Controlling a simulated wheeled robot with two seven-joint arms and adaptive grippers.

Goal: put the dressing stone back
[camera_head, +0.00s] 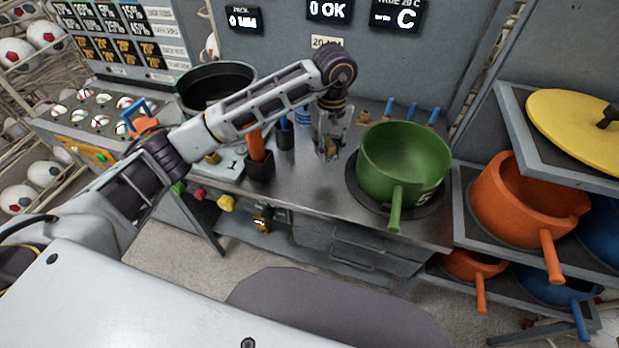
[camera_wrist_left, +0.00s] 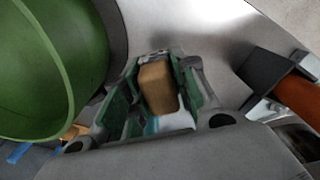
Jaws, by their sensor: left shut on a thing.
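The dressing stone, a tan-brown block (camera_wrist_left: 158,88), shows in the left wrist view between the green-padded fingers of my left gripper (camera_wrist_left: 155,90). My left gripper (camera_head: 328,147) is shut on it. In the head view the gripper points down over the steel bench, between the green pan and the holder with the orange handle. The stone is mostly hidden by the fingers there. I cannot tell whether it touches the bench. A small pale and blue patch shows beyond the stone in the left wrist view. My right gripper is not in view.
A green pan (camera_head: 405,160) stands close on the right of the gripper. An orange-handled tool (camera_head: 256,146) stands in a dark holder (camera_head: 259,168) on its left. A black pot (camera_head: 213,81) is behind my arm. The steel bench (camera_head: 310,190) is clear in front.

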